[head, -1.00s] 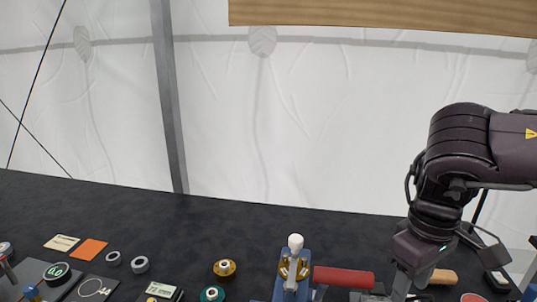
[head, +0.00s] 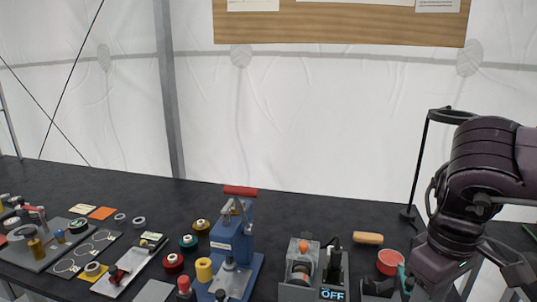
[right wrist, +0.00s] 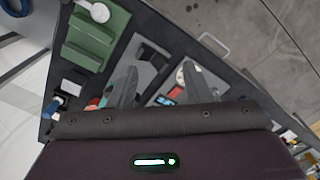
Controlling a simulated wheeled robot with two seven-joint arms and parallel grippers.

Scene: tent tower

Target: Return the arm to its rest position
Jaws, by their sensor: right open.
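My dark right arm comes in from the right in the head view. Its right gripper (head: 388,290) hangs low near the table's front edge, by the red round container, partly cut off by the frame's bottom. In the right wrist view my right gripper (right wrist: 165,88) has its two grey fingers apart, with nothing held between them. My left gripper is in neither view.
A blue press (head: 232,245) with a red handle (head: 240,191) stands mid-table. Right of it are a grey unit marked OFF (head: 314,270), a wooden handle (head: 368,238), a red round container (head: 389,262) and a black stand (head: 424,165). The back of the black table (head: 290,206) is bare.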

